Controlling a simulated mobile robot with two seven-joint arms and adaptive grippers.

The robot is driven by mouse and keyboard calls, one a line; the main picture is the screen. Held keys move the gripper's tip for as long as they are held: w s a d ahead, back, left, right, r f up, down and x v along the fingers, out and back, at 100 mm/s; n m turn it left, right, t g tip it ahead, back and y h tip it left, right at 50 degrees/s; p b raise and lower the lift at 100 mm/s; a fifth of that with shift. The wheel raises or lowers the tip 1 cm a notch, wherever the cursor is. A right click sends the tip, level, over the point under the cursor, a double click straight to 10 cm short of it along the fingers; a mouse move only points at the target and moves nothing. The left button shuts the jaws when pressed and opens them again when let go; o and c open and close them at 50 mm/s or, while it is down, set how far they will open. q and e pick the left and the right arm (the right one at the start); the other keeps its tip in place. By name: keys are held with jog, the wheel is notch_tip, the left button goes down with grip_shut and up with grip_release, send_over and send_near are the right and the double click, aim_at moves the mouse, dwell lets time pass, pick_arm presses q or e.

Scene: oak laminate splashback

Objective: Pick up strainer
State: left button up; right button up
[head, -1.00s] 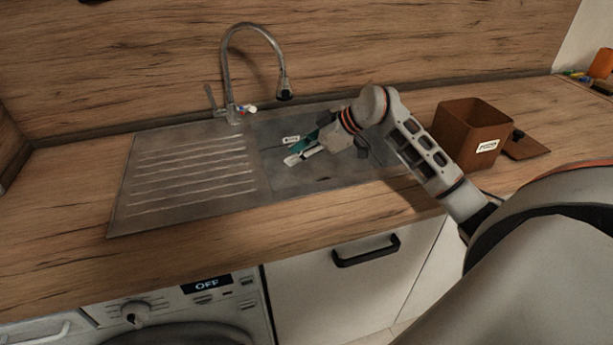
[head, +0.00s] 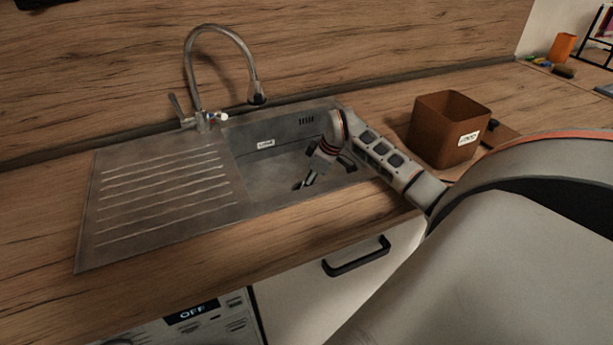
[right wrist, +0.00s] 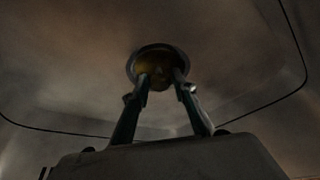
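The strainer (right wrist: 158,64) appears to be the small round piece with a dark rim and a dull yellow middle on the sink floor in the right wrist view. My right gripper (right wrist: 163,77) points at it, with a gap between its two fingers. The fingertips overlap the near part of the round piece; whether they touch it cannot be told. In the head view my right gripper (head: 304,184) reaches down into the sink basin (head: 262,185). The strainer cannot be made out there. My left gripper is not in view.
A curved faucet (head: 222,32) stands behind the sink. The ribbed drainboard (head: 165,200) is clear. A brown open box (head: 447,128) stands on the counter right of the basin, close to my right arm. The basin's walls surround my right gripper.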

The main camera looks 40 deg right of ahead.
jog(key=shift+f, duration=0.1)
grip_shut()
jog(key=shift+w+r, duration=0.1)
jog(key=shift+r, duration=0.1)
notch_tip(320, 180, up, 20)
jog(key=p, duration=0.1)
jog(key=shift+f, duration=0.2)
dwell(1.3)
